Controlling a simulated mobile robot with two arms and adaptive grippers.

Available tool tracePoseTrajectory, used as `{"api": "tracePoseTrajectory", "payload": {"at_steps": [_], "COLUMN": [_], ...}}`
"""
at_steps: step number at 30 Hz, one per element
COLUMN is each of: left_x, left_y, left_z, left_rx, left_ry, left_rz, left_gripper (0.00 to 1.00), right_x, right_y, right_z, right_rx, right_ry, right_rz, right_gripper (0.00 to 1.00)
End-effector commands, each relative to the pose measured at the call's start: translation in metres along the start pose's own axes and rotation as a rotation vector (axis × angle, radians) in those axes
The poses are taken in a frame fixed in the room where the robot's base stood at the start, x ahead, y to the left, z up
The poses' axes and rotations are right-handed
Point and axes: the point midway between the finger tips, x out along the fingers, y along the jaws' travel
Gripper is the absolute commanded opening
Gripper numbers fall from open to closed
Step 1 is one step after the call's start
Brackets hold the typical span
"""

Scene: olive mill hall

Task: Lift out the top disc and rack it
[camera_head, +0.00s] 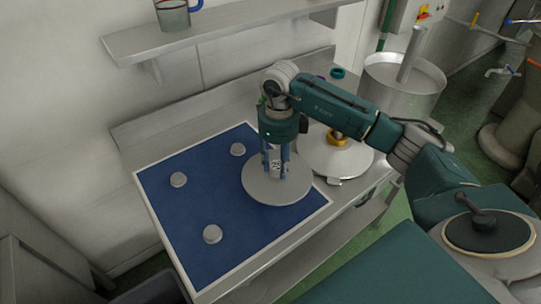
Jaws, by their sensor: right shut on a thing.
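My right gripper (276,160) reaches in from the right and points down. A second round, pale metal piece (318,160) with a brass-coloured centre sits just right of the mat, partly hidden by my arm. No rack is clearly recognisable. My left gripper is not in view.
A wall shelf (215,30) holds a metal cup (173,16). A large steel drum (400,85) stands behind my arm. The mat's front left is mostly clear.

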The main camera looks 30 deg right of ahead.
Motion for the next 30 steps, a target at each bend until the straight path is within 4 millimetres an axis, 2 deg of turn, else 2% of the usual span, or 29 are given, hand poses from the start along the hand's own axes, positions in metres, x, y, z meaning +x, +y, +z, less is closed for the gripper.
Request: {"api": "tracePoseTrajectory", "payload": {"at_steps": [3,9,12,16,21,24,30], "left_x": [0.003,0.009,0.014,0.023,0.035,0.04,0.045], "left_y": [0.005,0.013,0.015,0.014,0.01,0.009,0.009], "left_z": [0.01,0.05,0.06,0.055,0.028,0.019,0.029], "left_rx": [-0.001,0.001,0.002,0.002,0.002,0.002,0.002], "left_ry": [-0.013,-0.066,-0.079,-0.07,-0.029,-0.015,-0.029], "left_rz": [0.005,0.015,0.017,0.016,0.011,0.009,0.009], "left_gripper": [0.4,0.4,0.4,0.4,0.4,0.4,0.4], "right_x": [0.004,0.019,0.029,0.042,0.058,0.067,0.076], "right_y": [0.0,0.0,0.0,0.0,0.0,0.0,0.0], "right_z": [0.0,0.0,0.0,0.0,0.0,0.0,0.0], "right_rx": [-0.001,-0.001,-0.001,-0.001,0.0,-0.001,-0.002], "right_ry": [0.0,0.0,0.0,-0.001,-0.001,0.0,-0.002], "right_rz": [0.0,0.0,0.0,0.001,0.0,0.0,0.0], "right_gripper": [0.0,0.0,0.0,0.0,0.0,0.0,0.0]}}
